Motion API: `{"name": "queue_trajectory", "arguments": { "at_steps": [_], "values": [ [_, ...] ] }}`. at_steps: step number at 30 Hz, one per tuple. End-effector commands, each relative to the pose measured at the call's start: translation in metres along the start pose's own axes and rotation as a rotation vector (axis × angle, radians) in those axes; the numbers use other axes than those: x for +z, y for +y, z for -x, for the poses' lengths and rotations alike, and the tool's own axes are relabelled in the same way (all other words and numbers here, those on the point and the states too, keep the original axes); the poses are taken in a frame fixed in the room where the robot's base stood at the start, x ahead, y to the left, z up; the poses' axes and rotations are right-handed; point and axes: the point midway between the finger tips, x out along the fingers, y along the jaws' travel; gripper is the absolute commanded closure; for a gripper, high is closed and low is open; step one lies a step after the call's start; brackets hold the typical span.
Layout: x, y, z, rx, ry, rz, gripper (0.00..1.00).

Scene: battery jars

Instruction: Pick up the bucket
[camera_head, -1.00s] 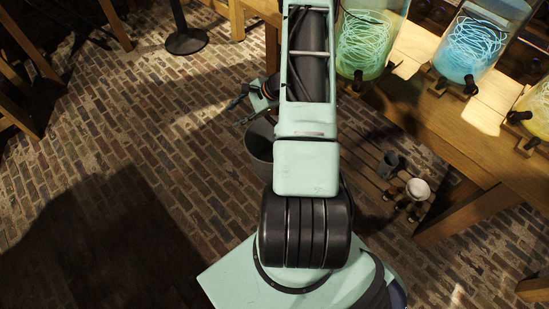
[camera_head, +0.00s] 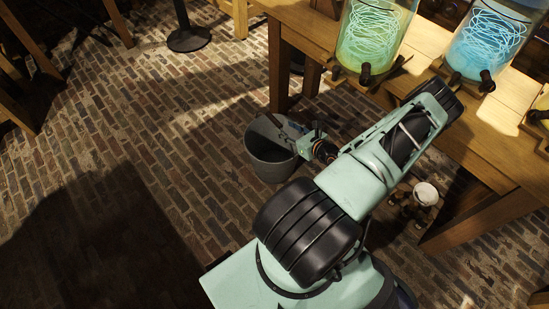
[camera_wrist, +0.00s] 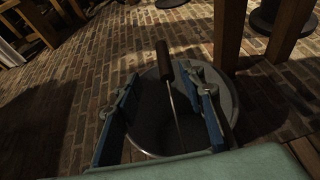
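The grey metal bucket (camera_head: 266,168) stands on the brick floor left of the wooden table. My gripper (camera_head: 279,128) reaches over its rim from the right. In the wrist view the round bucket (camera_wrist: 150,125) lies beneath and between my gripper's (camera_wrist: 162,75) two blue-and-grey fingers. They are spread apart and hold nothing. The bucket's handle, a thin metal rod with a dark grip (camera_wrist: 163,62), runs between the fingers, the grip near their tips. I cannot tell whether a finger touches it. My own arm hides part of the bucket's right side in the head view.
The wooden table (camera_head: 300,38) carries several glass jars, one with green coils (camera_head: 372,38) and one with blue (camera_head: 487,42). A table leg (camera_wrist: 229,35) stands close right of the bucket. A small white-topped item (camera_head: 426,194) sits under the table. Open brick floor lies left.

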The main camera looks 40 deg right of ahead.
Motion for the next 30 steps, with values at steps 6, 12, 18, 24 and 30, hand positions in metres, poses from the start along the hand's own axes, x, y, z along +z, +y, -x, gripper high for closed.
{"name": "queue_trajectory", "arguments": {
  "at_steps": [6,12,18,24,30],
  "values": [
    [-0.002,0.001,-0.036,0.004,0.000,0.003,0.63],
    [-0.002,0.000,-0.053,0.003,0.001,0.003,0.63],
    [-0.006,-0.006,-0.079,0.003,0.000,0.005,0.63],
    [-0.003,-0.006,-0.100,0.005,0.000,0.005,0.63],
    [-0.002,-0.006,-0.100,0.004,0.001,0.004,0.64]
  ]
}}
